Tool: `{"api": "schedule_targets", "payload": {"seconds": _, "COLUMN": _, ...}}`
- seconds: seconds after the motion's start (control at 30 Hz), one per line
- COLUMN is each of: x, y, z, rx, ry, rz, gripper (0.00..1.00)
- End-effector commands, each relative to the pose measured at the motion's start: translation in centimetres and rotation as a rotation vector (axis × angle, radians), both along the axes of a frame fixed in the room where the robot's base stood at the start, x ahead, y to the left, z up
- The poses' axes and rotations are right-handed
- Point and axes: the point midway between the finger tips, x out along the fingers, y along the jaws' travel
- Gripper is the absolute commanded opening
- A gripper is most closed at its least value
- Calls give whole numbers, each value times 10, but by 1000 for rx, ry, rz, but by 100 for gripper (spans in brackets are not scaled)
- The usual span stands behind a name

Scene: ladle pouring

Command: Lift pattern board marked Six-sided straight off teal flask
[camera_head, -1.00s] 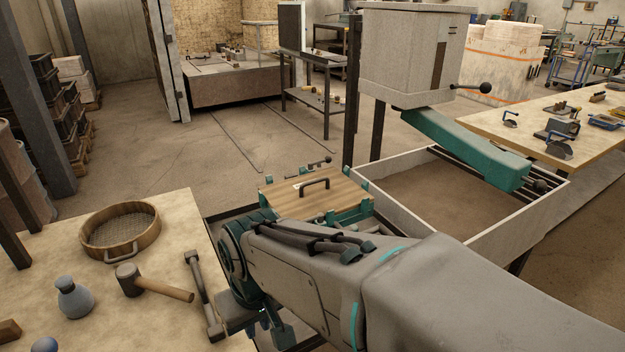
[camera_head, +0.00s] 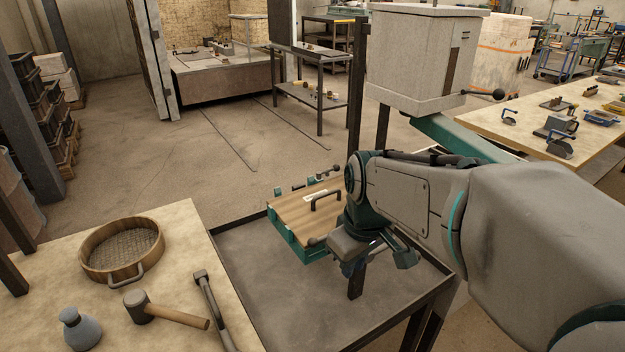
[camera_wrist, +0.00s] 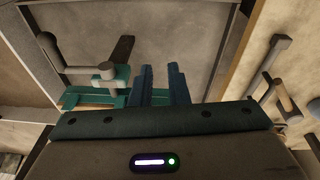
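The pattern board (camera_head: 290,207) is a wooden plate with a black arched handle (camera_head: 326,196) and a small white label too small to read. It lies on the teal flask (camera_head: 296,250), left of my arm in the head view. My gripper (camera_head: 352,270) hangs beside the flask's right front corner, apart from the handle. In the wrist view my two blue fingers (camera_wrist: 161,68) stand apart with nothing between them. Teal flask parts (camera_wrist: 85,99) and a grey round knob show left of them. My arm may hide the flask's right side.
The flask stands on a dark metal table (camera_head: 260,285) with a raised rim and clear room in front. The bench at left holds a sieve (camera_head: 140,278), a mallet (camera_head: 165,310), a grey bar tool (camera_head: 214,312) and a flask-shaped bottle (camera_head: 80,328). A grey hopper (camera_head: 415,60) stands behind my arm.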

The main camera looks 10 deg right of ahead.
Motion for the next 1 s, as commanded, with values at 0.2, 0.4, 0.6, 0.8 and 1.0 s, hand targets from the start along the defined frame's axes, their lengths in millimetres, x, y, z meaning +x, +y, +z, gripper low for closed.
{"api": "schedule_targets", "payload": {"seconds": 0.2, "x": 69, "y": -3, "z": 47, "rx": -56, "ry": -10, "rz": 380, "gripper": 15}}
{"api": "schedule_targets", "payload": {"seconds": 0.4, "x": 129, "y": -6, "z": 76, "rx": -111, "ry": -26, "rz": 739, "gripper": 15}}
{"api": "schedule_targets", "payload": {"seconds": 0.6, "x": 185, "y": -9, "z": 95, "rx": -162, "ry": -48, "rz": 1087, "gripper": 15}}
{"api": "schedule_targets", "payload": {"seconds": 0.8, "x": 224, "y": -12, "z": 103, "rx": -202, "ry": -65, "rz": 1341, "gripper": 15}}
{"api": "schedule_targets", "payload": {"seconds": 1.0, "x": 238, "y": -13, "z": 101, "rx": -220, "ry": -75, "rz": 1448, "gripper": 15}}
